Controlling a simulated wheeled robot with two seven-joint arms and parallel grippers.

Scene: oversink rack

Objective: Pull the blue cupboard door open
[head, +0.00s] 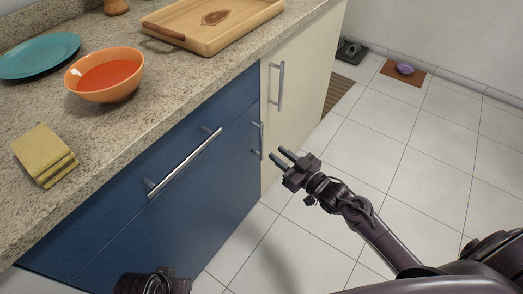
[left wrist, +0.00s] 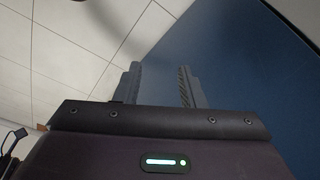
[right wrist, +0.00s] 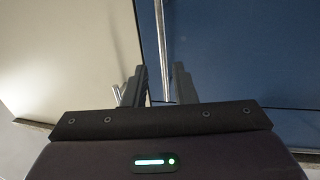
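The blue cupboard door (head: 205,215) is the lower panel under the counter and looks shut. Its upright metal handle (head: 262,141) is at its right edge. My right gripper (head: 284,154) is open and empty, just right of the handle in the head view, with a small gap. In the right wrist view the handle (right wrist: 161,45) lines up between the parted fingers (right wrist: 160,85), in front of their tips. My left gripper (left wrist: 160,85) is open and empty in the left wrist view, with blue panel beyond it. Its fingers are hidden in the head view.
A blue drawer front with a long handle (head: 185,164) is above the door. A cream cupboard (head: 305,75) with its own handle (head: 277,86) stands to the right. The counter holds an orange bowl (head: 104,92), sponges (head: 45,152) and a wooden tray (head: 200,38).

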